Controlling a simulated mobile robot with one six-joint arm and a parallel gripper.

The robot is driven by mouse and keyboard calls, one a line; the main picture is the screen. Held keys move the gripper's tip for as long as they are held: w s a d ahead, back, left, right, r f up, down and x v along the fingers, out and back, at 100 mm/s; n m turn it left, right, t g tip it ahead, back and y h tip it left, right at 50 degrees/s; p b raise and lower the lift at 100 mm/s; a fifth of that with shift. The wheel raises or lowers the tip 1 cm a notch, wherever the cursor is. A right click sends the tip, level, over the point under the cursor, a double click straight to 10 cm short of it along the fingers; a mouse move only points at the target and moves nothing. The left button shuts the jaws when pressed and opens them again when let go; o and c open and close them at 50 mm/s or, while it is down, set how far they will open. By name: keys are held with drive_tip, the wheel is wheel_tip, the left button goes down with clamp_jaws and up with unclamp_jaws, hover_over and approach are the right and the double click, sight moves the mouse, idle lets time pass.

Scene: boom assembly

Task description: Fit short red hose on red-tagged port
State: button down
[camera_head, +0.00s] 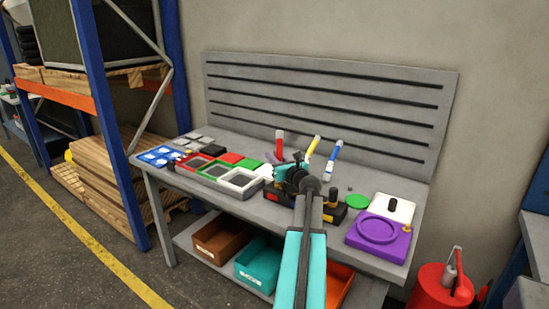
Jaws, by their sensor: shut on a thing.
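A short red hose (279,149) with a pale upper end stands nearly upright over the bench. My gripper (280,170) is at its lower end and shut on it; the exact grip is small and partly hidden. A dark block (331,214) with a red mark (272,196) at its left end sits on the bench behind and beneath my arm. My arm hides its middle, so I cannot make out the red-tagged port clearly. The hose appears above the block, not on it.
A yellow piece (313,147) and a blue piece (335,152) lean behind the gripper. Coloured trays (241,181) fill the left of the grey bench (420,222). A purple fixture (378,233) and green disc (357,201) lie right. Bins (259,263) sit below.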

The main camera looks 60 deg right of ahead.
drive_tip(key=shift+f, duration=0.15)
drive_tip(key=c, duration=1.5)
unclamp_jaws()
drive_tip(key=shift+o, duration=0.2)
drive_tip(key=shift+s, duration=0.1)
drive_tip(key=b+v, duration=0.2)
drive_tip(key=v, duration=1.1)
drive_tip(key=shift+s+a, duration=0.25)
drive_tip(key=shift+f, duration=0.1)
drive_tip(key=shift+w, duration=0.1)
